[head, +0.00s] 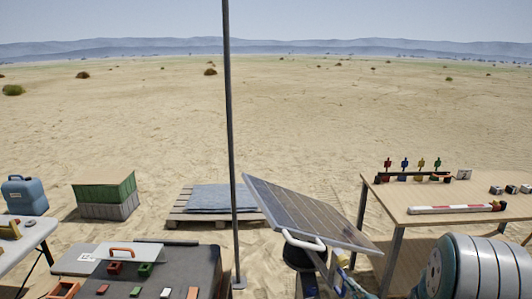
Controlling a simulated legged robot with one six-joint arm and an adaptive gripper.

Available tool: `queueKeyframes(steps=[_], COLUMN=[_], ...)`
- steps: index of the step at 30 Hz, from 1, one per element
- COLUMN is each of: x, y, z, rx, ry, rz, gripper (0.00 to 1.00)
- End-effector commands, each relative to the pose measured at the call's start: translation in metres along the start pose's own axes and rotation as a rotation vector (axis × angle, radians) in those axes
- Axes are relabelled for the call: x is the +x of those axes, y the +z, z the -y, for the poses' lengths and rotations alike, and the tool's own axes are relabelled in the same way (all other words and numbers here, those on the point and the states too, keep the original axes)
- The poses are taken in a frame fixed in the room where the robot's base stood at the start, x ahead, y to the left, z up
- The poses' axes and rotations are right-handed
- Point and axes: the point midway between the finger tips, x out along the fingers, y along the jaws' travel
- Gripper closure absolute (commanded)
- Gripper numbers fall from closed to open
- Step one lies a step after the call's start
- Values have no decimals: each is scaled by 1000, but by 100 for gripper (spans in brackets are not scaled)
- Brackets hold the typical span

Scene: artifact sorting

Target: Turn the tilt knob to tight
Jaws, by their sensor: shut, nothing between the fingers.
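A tilted solar panel (305,213) stands right of centre, its left edge high and its right edge low. A pale curved bar (303,241) shows at its near lower side, above a dark round part (298,258). I cannot make out the tilt knob clearly or tell how it is set. My gripper cannot be made out in this view.
A tall dark pole (230,130) rises left of the panel. A ribbed pale drum-like body (485,267) fills the lower right. A wooden table (415,200) stands behind it. A pallet (190,215), a green crate (105,196) and a dark workbench (195,270) are left.

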Motion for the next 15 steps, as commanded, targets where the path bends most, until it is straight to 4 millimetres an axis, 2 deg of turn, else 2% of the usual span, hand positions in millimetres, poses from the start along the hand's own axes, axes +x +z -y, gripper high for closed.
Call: queueKeyframes(steps=[15], x=[58], y=[1], z=[1], rx=[-2], ry=[0], rz=[3], gripper=[100])
